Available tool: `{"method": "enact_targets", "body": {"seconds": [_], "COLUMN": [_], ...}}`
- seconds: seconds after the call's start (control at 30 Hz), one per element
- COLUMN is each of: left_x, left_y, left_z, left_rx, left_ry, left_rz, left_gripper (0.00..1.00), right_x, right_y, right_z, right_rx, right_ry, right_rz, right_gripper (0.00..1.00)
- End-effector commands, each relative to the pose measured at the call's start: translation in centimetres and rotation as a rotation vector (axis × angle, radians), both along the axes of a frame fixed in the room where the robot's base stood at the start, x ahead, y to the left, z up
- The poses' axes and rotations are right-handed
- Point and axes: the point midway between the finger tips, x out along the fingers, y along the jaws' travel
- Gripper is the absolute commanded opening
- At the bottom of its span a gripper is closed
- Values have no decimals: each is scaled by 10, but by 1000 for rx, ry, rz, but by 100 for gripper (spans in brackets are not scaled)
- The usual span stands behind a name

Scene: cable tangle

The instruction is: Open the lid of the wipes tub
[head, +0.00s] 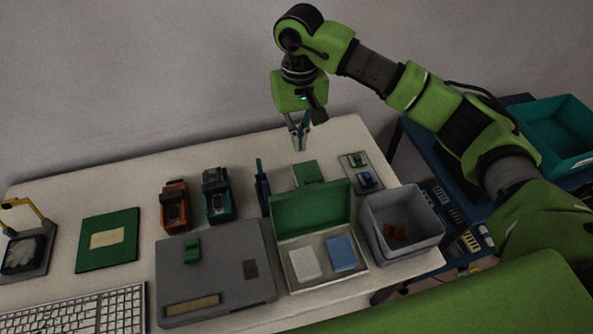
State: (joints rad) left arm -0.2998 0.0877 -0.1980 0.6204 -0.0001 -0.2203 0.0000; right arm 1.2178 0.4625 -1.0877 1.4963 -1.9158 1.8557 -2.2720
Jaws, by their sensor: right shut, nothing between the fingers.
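The wipes tub appears to be the pale shallow box (330,284) at the front right of the table. Its green lid (312,207) stands raised along the back edge, so the box is open. A white pack (304,264) and a blue pack (341,253) lie inside it. My right gripper (299,146) points down behind the lid, near the table's back edge. It is shut and empty, apart from the lid. My left gripper is not in view.
A grey bin (416,241) with orange-brown pieces stands right of the box. A grey case (215,270) lies to its left. A small green block (308,172) sits behind the lid. Orange (174,205) and teal (217,196) devices stand further left. A wall rises behind the table.

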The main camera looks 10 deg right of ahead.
Motion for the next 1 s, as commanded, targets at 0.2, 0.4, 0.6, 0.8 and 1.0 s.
{"method": "enact_targets", "body": {"seconds": [0.2,0.4,0.6,0.8,1.0], "left_x": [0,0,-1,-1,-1], "left_y": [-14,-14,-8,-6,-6], "left_z": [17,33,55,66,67], "left_rx": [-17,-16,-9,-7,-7], "left_ry": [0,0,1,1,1], "left_rz": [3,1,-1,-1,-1], "left_gripper": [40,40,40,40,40], "right_x": [-3,-4,-21,-36,-40], "right_y": [0,0,-1,-1,-2], "right_z": [-35,-79,-84,-81,-81], "right_rx": [0,1,2,2,1], "right_ry": [10,11,6,5,4], "right_rz": [-4,-5,-2,-4,-5], "right_gripper": [0,0,0,0,0]}}
